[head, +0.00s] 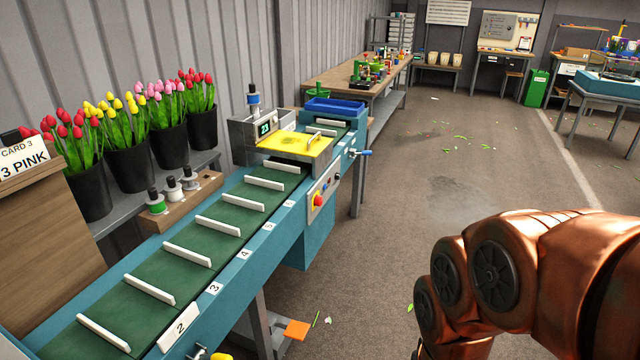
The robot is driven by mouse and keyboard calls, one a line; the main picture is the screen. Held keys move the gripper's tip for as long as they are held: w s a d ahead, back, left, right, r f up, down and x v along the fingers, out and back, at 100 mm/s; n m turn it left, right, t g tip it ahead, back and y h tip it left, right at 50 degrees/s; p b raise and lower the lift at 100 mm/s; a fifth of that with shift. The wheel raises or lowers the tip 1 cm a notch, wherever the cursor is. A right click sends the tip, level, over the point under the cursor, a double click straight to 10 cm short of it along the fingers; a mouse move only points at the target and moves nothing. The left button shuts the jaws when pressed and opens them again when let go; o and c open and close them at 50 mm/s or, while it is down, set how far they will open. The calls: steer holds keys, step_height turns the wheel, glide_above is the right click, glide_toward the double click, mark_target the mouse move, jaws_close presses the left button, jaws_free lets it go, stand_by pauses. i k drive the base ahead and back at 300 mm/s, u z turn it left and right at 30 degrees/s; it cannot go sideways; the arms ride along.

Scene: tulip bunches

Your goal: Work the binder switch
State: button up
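The binder (294,144) straddles the belt, with a yellow guard plate and a small display that appears to read 23. A lever with a blue handle (362,153) sticks out farther along. I cannot tell from this view which control is the binder switch or how it is set. My copper arm is at the lower right and runs out of the bottom edge. My gripper is not in view.
The green belt (195,262) has white dividers and numbered tags. Tulip buckets (188,130) stand on a shelf behind it, with spools (172,190) in front. A blue tray (334,106) sits at the far end. The floor (440,200) right of the belt is mostly clear.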

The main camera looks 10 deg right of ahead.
mark_target(319, 200)
steer(key=k, duration=0.45)
steer(key=z, duration=0.6)
steer(key=i, duration=1.1)
steer(key=u, duration=0.95)
steer(key=i, duration=0.55)
steer(key=u, duration=0.6)
